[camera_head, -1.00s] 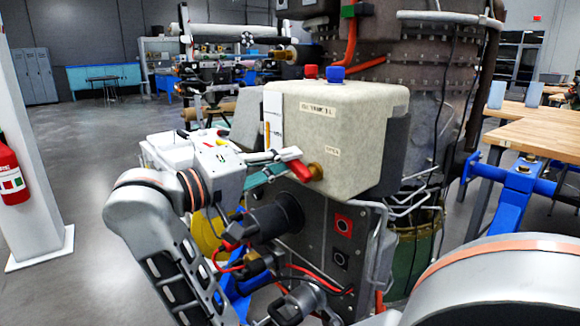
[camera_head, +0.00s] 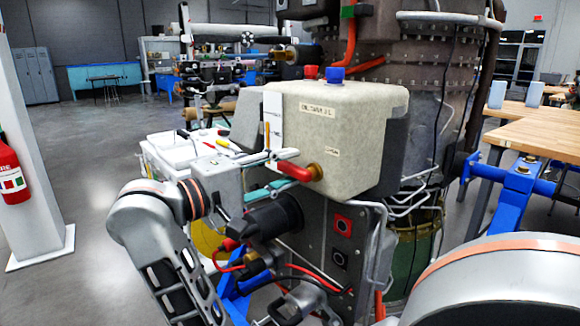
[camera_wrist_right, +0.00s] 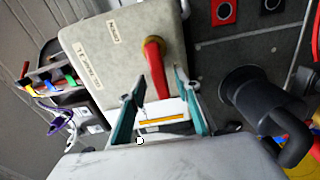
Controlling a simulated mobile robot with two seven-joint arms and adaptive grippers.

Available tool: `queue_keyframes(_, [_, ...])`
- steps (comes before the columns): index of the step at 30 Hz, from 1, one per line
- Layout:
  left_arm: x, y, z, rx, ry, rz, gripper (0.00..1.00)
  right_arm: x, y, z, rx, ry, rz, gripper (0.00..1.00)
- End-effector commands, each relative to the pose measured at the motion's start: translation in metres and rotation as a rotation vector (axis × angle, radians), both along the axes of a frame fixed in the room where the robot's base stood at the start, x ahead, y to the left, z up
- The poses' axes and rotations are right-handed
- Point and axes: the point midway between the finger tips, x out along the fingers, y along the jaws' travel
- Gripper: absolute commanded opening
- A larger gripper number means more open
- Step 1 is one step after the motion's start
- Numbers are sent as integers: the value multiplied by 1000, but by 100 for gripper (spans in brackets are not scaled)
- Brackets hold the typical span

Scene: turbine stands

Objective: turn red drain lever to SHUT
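The red drain lever (camera_head: 294,171) sits on a brass fitting low on the front of the beige tank (camera_head: 350,125). It points left, close to level, in the head view. In the right wrist view the red lever (camera_wrist_right: 156,68) reaches in between the two teal fingers. My right gripper (camera_head: 268,173) is at the lever's free end. The fingers of my right gripper (camera_wrist_right: 158,98) stand apart, with a gap visible on each side of the lever. I cannot tell whether one finger touches it. The small tank labels are hard to read. My left gripper is not recognisable in view.
Below the tank is a dark panel (camera_head: 322,230) with a black round fitting (camera_head: 272,216) and red cables. A white box (camera_head: 170,150) stands behind my right wrist. A wooden table (camera_head: 540,128) is at the right. Open floor (camera_head: 80,150) lies to the left.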

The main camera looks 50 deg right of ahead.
Motion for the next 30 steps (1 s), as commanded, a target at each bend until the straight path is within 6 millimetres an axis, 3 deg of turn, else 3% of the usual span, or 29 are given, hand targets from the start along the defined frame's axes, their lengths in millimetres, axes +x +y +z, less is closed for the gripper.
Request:
queue_keyframes(11, [-1, 0, -1, 1, 3, 0, 0, 1, 2, 0, 0, -1, 0, 38])
queue_keyframes(30, [-9, 0, -15, -1, 27, 1, 0, 11, 45, -1, 0, 0, 2, 38])
